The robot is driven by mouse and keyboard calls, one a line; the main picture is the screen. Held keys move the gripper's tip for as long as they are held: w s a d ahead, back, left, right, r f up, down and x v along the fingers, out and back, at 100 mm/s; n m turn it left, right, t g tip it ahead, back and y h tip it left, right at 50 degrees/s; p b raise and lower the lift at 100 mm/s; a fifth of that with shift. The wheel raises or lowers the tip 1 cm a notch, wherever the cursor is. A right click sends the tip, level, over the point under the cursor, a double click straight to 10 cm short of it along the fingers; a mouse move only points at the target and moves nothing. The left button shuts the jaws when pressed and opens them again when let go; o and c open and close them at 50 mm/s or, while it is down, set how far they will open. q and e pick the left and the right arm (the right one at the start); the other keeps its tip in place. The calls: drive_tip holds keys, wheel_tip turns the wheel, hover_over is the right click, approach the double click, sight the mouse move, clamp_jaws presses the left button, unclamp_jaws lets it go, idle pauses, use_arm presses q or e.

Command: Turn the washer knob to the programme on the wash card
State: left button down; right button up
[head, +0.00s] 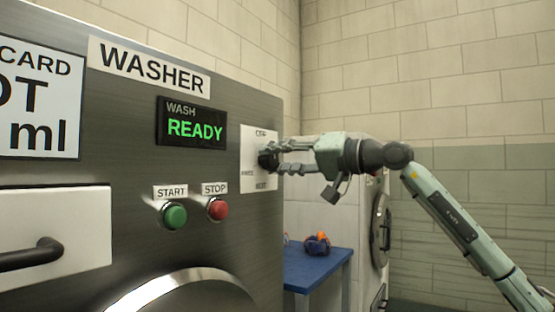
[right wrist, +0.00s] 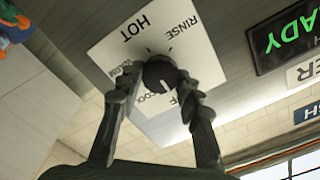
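The washer knob (right wrist: 160,74) is dark and round on a white dial plate (right wrist: 112,52) with HOT, RINSE, WARM, COOL and a partly hidden OFF label. A pale mark on the knob points down in the right wrist view, toward the COOL and OFF side. My right gripper (right wrist: 161,80) has one finger on each side of the knob, seemingly touching it. In the head view the right gripper (head: 277,160) reaches the knob (head: 266,159) from the right. The wash card (head: 38,95) is cut off at the left, showing "CARD", "OT" and "ml". My left gripper is out of view.
The washer display (head: 191,124) reads READY. A green START button (head: 174,216) and a red STOP button (head: 217,209) sit below it. A blue table (head: 310,270) with a small dark and orange item (head: 317,244) stands beyond the washer, near another white machine (head: 376,240).

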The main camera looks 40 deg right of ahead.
drive_tip(key=c, duration=0.3)
drive_tip(key=shift+m, duration=0.3)
